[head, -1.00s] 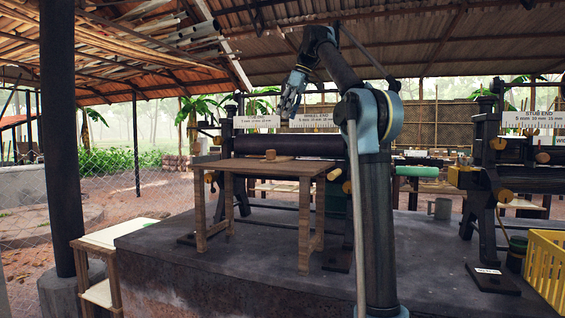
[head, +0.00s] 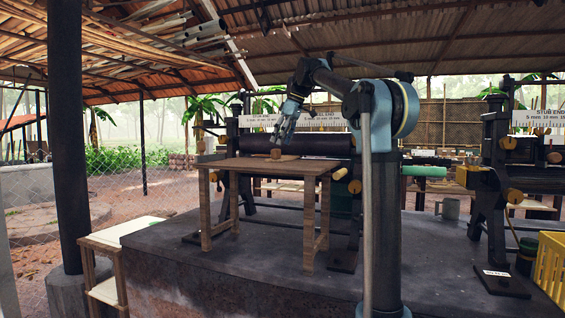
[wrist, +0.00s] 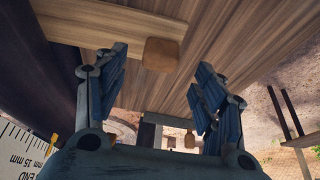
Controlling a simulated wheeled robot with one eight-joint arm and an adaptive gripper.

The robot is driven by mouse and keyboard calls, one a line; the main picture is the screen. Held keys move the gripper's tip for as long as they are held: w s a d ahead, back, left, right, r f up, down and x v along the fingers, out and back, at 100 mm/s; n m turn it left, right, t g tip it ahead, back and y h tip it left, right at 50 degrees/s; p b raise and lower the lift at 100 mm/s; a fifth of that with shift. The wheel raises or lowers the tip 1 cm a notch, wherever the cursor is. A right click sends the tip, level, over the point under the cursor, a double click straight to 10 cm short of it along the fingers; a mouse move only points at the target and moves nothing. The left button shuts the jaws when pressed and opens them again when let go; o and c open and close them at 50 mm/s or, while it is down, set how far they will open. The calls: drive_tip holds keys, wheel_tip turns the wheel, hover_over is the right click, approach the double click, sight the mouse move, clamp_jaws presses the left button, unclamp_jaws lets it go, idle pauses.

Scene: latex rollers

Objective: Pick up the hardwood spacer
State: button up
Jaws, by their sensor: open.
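The hardwood spacer (head: 276,153) looks like a small brown wooden block on top of the wooden table (head: 308,168). In the wrist view the spacer (wrist: 161,54) shows ahead of and between the two fingers, at the end of a flat board (wrist: 110,27). My gripper (head: 277,139) points down at the spacer from just above it. I cannot tell the exact gap between the fingertips and the block.
A dark roller machine (head: 310,144) with a white ruler plate stands right behind the table. Another roller machine (head: 497,190) and a yellow crate (head: 551,262) are at the right. A low light-topped stand (head: 118,232) is at the front left.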

sight(277, 151)
drive_tip(key=shift+x, duration=2.9)
drive_tip(key=shift+s+d+f, duration=0.1)
drive_tip(key=shift+s+d, duration=0.05)
drive_tip(key=shift+s, duration=0.05)
drive_tip(key=c, duration=1.2)
